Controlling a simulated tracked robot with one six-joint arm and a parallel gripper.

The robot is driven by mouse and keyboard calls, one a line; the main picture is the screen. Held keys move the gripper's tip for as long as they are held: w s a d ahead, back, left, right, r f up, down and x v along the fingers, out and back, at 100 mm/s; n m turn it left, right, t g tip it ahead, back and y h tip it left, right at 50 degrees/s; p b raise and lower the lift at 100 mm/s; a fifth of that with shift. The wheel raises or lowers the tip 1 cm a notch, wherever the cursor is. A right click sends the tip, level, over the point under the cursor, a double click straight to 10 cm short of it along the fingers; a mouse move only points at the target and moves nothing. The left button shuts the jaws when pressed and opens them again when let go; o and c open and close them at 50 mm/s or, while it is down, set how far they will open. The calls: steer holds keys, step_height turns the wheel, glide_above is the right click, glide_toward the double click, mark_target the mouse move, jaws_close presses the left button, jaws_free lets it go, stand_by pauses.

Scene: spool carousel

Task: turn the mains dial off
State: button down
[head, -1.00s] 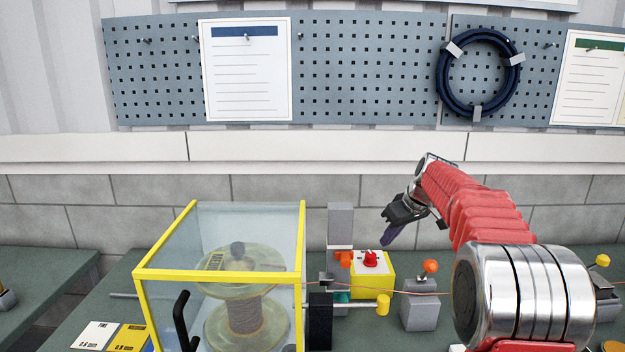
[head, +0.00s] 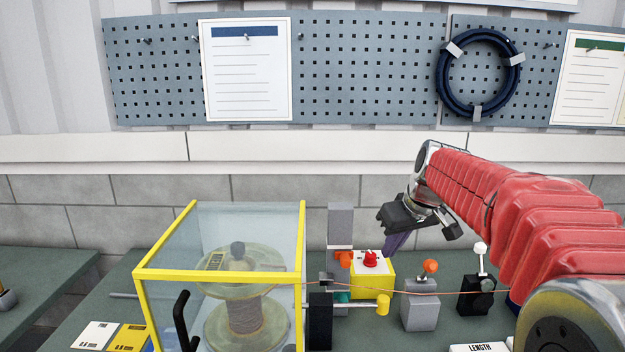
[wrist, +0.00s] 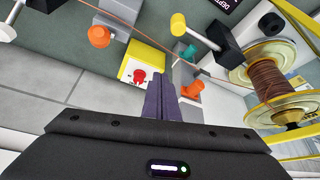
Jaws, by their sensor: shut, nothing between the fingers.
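The red mains dial (head: 370,259) sits on the pale top plate of a yellow box (head: 375,283) on the bench. In the wrist view the dial (wrist: 139,76) shows on its box (wrist: 134,60) just left of the fingertips. My gripper (head: 392,250) hangs above and to the right of the dial in the head view, its purple fingers pointing down. In the wrist view the fingers (wrist: 161,78) are together with nothing between them. They appear apart from the dial. Which way the dial is set is too small to tell.
A clear guard with a yellow frame (head: 220,273) covers a spool (head: 240,315) at the left. An orange-topped grey block (head: 421,310) and a white-knobbed black block (head: 476,300) stand right of the box. A thin wire (head: 445,293) crosses in front. A grey post (head: 340,225) stands behind.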

steer(key=s+f+m, duration=0.1)
steer(key=s+f, duration=0.1)
steer(key=s, duration=0.8)
steer(key=s+a+f+m+h, duration=0.1)
steer(key=s+f, duration=0.2)
steer(key=s, duration=0.8)
steer(key=s+a+f+m, duration=0.1)
steer(key=s+f+m, duration=0.1)
steer(key=s, duration=0.9)
steer(key=shift+f+t+h, duration=0.3)
steer(key=shift+f+h, duration=0.1)
steer(key=shift+f, duration=0.1)
steer(key=shift+s, duration=0.15)
